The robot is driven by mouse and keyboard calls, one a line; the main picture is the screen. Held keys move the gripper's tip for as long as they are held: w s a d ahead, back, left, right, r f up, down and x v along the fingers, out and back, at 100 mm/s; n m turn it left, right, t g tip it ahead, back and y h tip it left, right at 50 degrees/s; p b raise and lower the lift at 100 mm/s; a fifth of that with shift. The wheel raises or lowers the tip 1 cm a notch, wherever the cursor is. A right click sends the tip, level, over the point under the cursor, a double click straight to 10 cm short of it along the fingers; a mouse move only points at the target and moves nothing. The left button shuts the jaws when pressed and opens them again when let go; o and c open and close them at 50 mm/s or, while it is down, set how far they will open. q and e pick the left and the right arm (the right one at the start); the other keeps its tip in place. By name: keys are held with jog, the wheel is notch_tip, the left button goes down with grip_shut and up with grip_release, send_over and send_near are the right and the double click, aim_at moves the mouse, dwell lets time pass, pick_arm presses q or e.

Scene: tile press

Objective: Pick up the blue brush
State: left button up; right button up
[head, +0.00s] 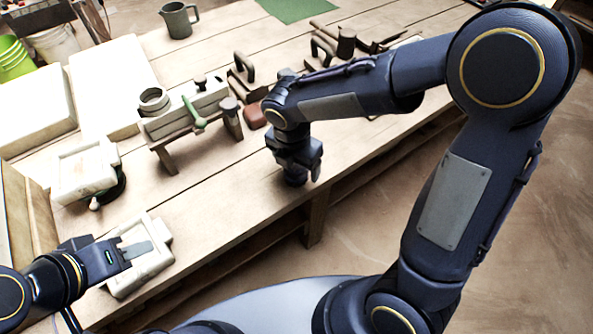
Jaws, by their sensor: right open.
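I cannot make out a blue brush in the head view; it may be hidden behind my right arm or gripper. My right gripper (297,176) points down close above the table (235,205), near its front edge. It is open, and I see nothing clearly between its fingers. My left gripper (132,252) is at the lower left, over a white plaster mould (153,262). A flat grey piece shows at its tip; I cannot tell whether that is a finger or a held thing.
A press stand with a green-handled lever (194,113) stands left of my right gripper. A second white mould (84,172) lies at the left. Several tools, a reddish-brown block (251,116) and a grey jug (179,20) are farther back. The table front between my grippers is clear.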

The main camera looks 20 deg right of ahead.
jog(key=shift+f, duration=0.75)
jog(key=c, duration=1.2)
jog(key=shift+r, duration=0.1)
jog(key=shift+w+r, duration=0.1)
jog(key=shift+r, duration=0.4)
notch_tip(320, 180, up, 3)
jog(key=shift+f+p, duration=0.2)
jog(key=shift+p, duration=0.25)
jog(key=s+r, duration=0.3)
jog(key=s, duration=0.1)
jog(key=s+r+p, duration=0.1)
jog(key=s+r, duration=0.2)
jog(key=s, duration=0.2)
jog(key=s+r+p, duration=0.1)
jog(key=s+r, duration=0.2)
jog(key=s, duration=0.2)
jog(key=shift+d+r, duration=0.15)
jog(key=shift+d, duration=0.1)
